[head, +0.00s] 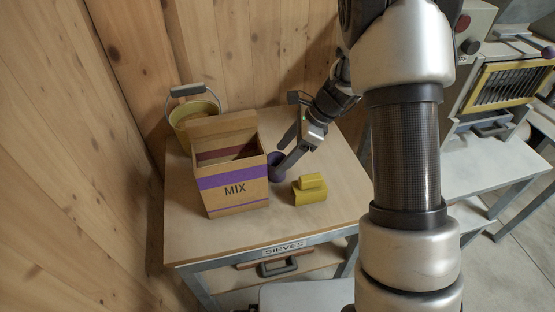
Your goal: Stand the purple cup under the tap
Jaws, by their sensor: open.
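The purple cup (274,163) stands on the table just right of the MIX box, partly hidden by my gripper's fingers. My gripper (281,160) reaches down from the upper right, open, with its fingertips at the cup. I cannot tell whether the fingers touch the cup or lie on both sides of it. I cannot make out a tap in this view.
The open MIX box (233,190) stands close left of the cup, and a yellow bucket (192,113) behind it. A yellow block (309,192) lies in front right. The table (200,238) is bare along its front. A machine (482,62) stands at right.

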